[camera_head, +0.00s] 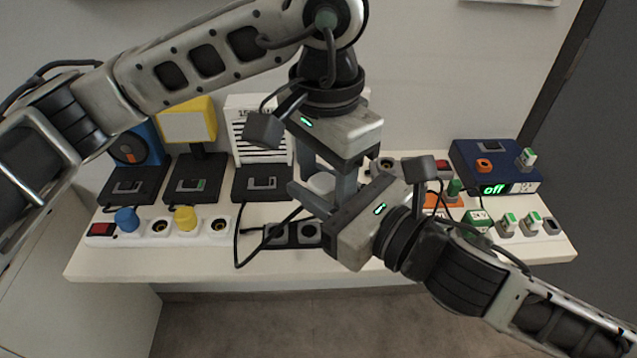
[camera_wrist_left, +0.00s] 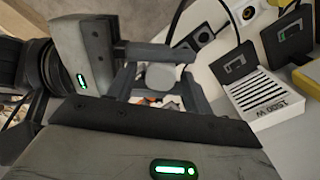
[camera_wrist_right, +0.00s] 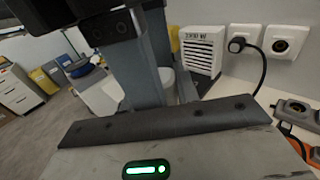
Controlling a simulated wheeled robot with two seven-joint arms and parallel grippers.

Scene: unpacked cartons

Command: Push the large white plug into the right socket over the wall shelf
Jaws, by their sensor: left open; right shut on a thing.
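The large white plug (camera_head: 320,183) is between the fingers of both grippers, mostly hidden by them in the head view. My right gripper (camera_head: 326,192) is shut on it, above the shelf. My left gripper (camera_head: 328,172) comes from above, open, with its fingers around the plug; the plug's white round body also shows in the left wrist view (camera_wrist_left: 161,76) and partly in the right wrist view (camera_wrist_right: 167,77). The right wall socket (camera_wrist_right: 286,42) is empty in the right wrist view. The left wall socket (camera_wrist_right: 245,38) beside it holds a black plug with a cable.
The shelf (camera_head: 170,262) carries a white power strip (camera_head: 160,241) with blue and yellow plugs, a black strip (camera_head: 296,236), a white heater (camera_head: 260,130), a yellow lamp (camera_head: 188,124) and a blue box (camera_head: 495,163) at right. Cables hang near the grippers.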

